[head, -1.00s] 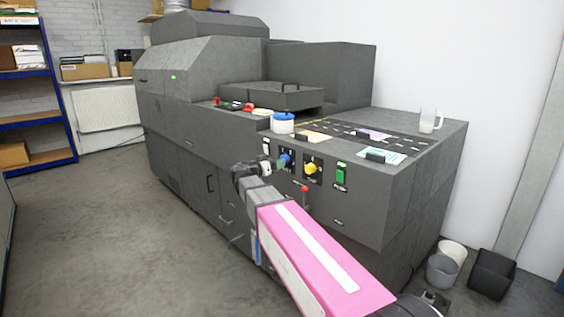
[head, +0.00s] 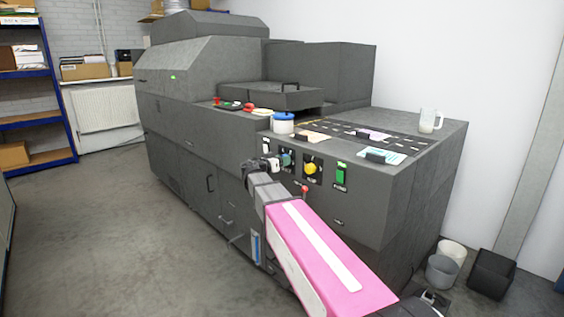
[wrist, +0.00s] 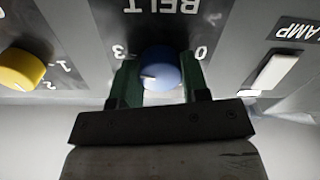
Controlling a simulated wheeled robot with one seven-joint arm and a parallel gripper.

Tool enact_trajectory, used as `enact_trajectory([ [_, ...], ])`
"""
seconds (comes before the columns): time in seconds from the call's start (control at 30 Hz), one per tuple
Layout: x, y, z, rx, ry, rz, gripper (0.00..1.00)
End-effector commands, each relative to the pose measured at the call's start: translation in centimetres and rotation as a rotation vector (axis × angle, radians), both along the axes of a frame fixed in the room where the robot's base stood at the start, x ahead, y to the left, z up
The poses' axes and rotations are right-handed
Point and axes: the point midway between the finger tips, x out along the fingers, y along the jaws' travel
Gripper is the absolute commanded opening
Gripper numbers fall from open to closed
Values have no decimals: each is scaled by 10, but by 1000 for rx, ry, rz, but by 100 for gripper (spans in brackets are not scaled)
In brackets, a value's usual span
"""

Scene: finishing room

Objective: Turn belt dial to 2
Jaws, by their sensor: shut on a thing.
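The belt dial (wrist: 160,68) is a round blue knob under upside-down BELT lettering in the wrist view. A 3 shows at its left and a 0 at its right; other numbers are hidden. A short pale mark on the knob lies left of its middle, on the side of the 3. My gripper (wrist: 160,84) has a green finger on each side of the knob and is shut on it. In the head view the blue dial (head: 287,157) is partly hidden by my gripper (head: 279,161) on the machine's front panel.
A yellow dial (head: 310,168) and a green switch (head: 341,175) sit right of the belt dial. A white lamp switch (wrist: 279,72) is beside it. A red-knobbed lever (head: 305,189) sticks out below, close to my arm. Open floor lies left.

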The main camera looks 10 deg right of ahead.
Motion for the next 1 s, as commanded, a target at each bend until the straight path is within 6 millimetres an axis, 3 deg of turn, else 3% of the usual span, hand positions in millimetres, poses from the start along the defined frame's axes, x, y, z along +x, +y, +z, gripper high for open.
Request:
enact_trajectory([
  [0.37,0,0,0,-58,87,0,18],
  [1.0,0,0,0,-376,565,0,18],
])
